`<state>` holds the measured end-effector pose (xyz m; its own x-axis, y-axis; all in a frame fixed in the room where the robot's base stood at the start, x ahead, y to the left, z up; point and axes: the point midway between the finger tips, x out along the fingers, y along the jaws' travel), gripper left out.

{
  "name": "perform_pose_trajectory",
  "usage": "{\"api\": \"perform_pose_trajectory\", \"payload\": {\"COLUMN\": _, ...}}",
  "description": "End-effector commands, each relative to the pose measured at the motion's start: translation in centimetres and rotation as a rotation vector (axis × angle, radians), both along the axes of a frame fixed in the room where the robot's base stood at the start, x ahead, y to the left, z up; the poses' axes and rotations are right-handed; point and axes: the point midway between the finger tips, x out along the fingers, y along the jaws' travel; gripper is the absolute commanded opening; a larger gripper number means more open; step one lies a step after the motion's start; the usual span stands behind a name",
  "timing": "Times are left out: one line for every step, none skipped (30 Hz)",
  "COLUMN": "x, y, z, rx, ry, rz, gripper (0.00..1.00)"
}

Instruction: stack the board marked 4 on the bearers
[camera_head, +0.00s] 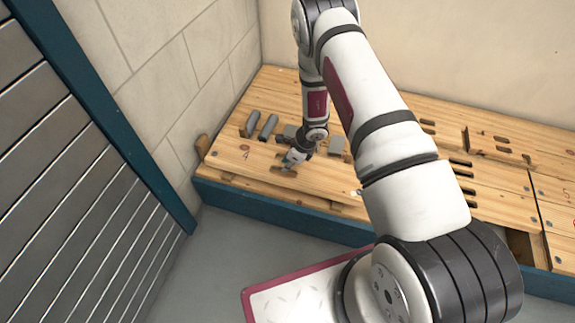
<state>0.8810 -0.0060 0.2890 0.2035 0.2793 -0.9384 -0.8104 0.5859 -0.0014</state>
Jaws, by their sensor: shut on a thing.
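A wide pale wooden board (232,166) lies at the left end of the low wooden deck, with a small dark mark that looks like a 4 near its left side. My gripper (288,166) is at this board's dark slot, pointing down and shut on the board there. The fingertips are small and partly hidden. The board's front edge shows a dark gap and lighter wood beneath it, so it seems to sit a little above what is below. I cannot make out the bearers as separate pieces.
Grey cylinders (268,126) and a grey block (337,145) stand behind my gripper. More slotted boards lie right, one marked 5 (557,190). A dark opening (520,242) shows at front right. A slatted shutter (60,190) and block wall (165,60) close the left side.

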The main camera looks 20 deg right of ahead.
Motion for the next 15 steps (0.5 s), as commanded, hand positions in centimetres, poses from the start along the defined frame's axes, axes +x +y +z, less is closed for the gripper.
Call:
{"api": "perform_pose_trajectory", "payload": {"x": 0.09, "y": 0.02, "z": 0.10, "rx": 0.001, "ry": -0.002, "rz": 0.000, "gripper": 0.00}}
{"api": "perform_pose_trajectory", "payload": {"x": 0.10, "y": 0.02, "z": 0.11, "rx": 0.001, "ry": -0.002, "rz": 0.000, "gripper": 0.00}}
{"api": "perform_pose_trajectory", "payload": {"x": 0.09, "y": 0.03, "z": 0.11, "rx": 0.001, "ry": -0.002, "rz": 0.000, "gripper": 0.00}}
{"api": "perform_pose_trajectory", "payload": {"x": 0.09, "y": 0.03, "z": 0.10, "rx": 0.001, "ry": -0.002, "rz": 0.000, "gripper": 0.00}}
{"api": "perform_pose_trajectory", "payload": {"x": 0.09, "y": 0.03, "z": 0.10, "rx": 0.001, "ry": -0.002, "rz": 0.000, "gripper": 0.00}}
{"api": "perform_pose_trajectory", "payload": {"x": 0.10, "y": 0.03, "z": 0.09, "rx": 0.001, "ry": -0.002, "rz": 0.000, "gripper": 0.00}}
{"api": "perform_pose_trajectory", "payload": {"x": 0.09, "y": 0.03, "z": 0.08, "rx": 0.001, "ry": -0.002, "rz": 0.000, "gripper": 0.00}}
{"api": "perform_pose_trajectory", "payload": {"x": 0.10, "y": 0.03, "z": 0.06, "rx": 0.001, "ry": -0.002, "rz": 0.000, "gripper": 0.00}}
{"api": "perform_pose_trajectory", "payload": {"x": 0.10, "y": 0.03, "z": 0.01, "rx": 0.001, "ry": -0.002, "rz": 0.000, "gripper": 0.00}}
{"api": "perform_pose_trajectory", "payload": {"x": 0.11, "y": 0.03, "z": -0.03, "rx": 0.001, "ry": -0.002, "rz": 0.000, "gripper": 0.00}}
{"api": "perform_pose_trajectory", "payload": {"x": 0.10, "y": 0.03, "z": -0.09, "rx": 0.001, "ry": -0.002, "rz": 0.000, "gripper": 0.00}}
{"api": "perform_pose_trajectory", "payload": {"x": 0.11, "y": 0.03, "z": -0.17, "rx": 0.001, "ry": -0.002, "rz": 0.000, "gripper": 0.00}}
{"api": "perform_pose_trajectory", "payload": {"x": 0.10, "y": 0.02, "z": -0.24, "rx": 0.001, "ry": -0.002, "rz": 0.000, "gripper": 0.00}}
{"api": "perform_pose_trajectory", "payload": {"x": 0.11, "y": 0.03, "z": -0.31, "rx": 0.001, "ry": -0.002, "rz": 0.000, "gripper": 0.00}}
{"api": "perform_pose_trajectory", "payload": {"x": 0.11, "y": 0.03, "z": -0.41, "rx": 0.001, "ry": -0.002, "rz": 0.000, "gripper": 0.00}}
